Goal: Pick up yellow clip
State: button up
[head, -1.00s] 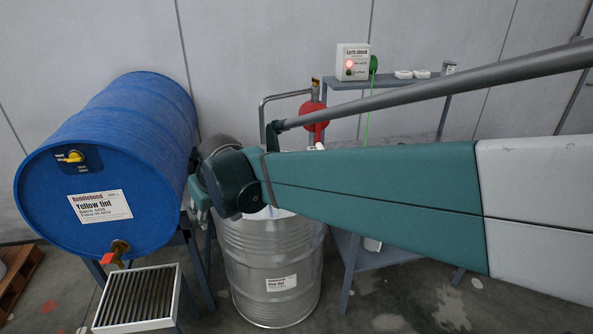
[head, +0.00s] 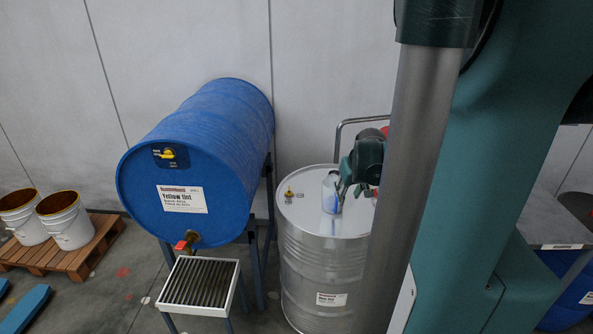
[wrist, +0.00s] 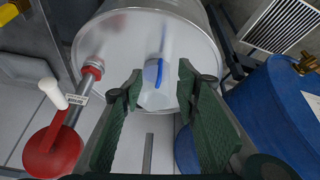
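I cannot tell for sure which is the yellow clip. My gripper (wrist: 159,84) is open in the wrist view, its green fingers spread and pointing at the steel drum (wrist: 135,30). In the head view it is over the lid, right of the small yellow piece and apart from it. A pale object with a blue patch (wrist: 155,72) shows between and beyond the fingertips.
The blue drum (head: 210,130) lies on a stand left of the steel drum (head: 325,255), with a slatted tray (head: 201,284) below its tap. A red round part (wrist: 52,150) on a pipe is close by my gripper. White buckets (head: 68,222) stand on a pallet far left.

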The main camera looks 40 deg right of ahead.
jog(key=s+d+f+m+p, duration=0.1)
jog(key=s+d+f+p, duration=0.2)
jog(key=s+d, duration=0.7)
jog(key=s+d+f+m+g+p, duration=0.1)
jog(key=s+d+f+m+p, duration=0.1)
jog(key=s+d+f, duration=0.4)
jog(key=s+d+p, duration=0.1)
jog(key=s+d, duration=0.4)
jog(key=d, duration=0.6)
jog(key=shift+s+d+h, duration=0.15)
jog(key=shift+s+h, duration=0.15)
jog(key=shift+f, duration=0.1)
jog(key=shift+x, duration=1.3)
jog(key=shift+f, duration=0.1)
jog(key=shift+x, duration=2.5)
jog(key=shift+s+f, duration=0.1)
jog(key=shift+s, duration=0.1)
grip_shut()
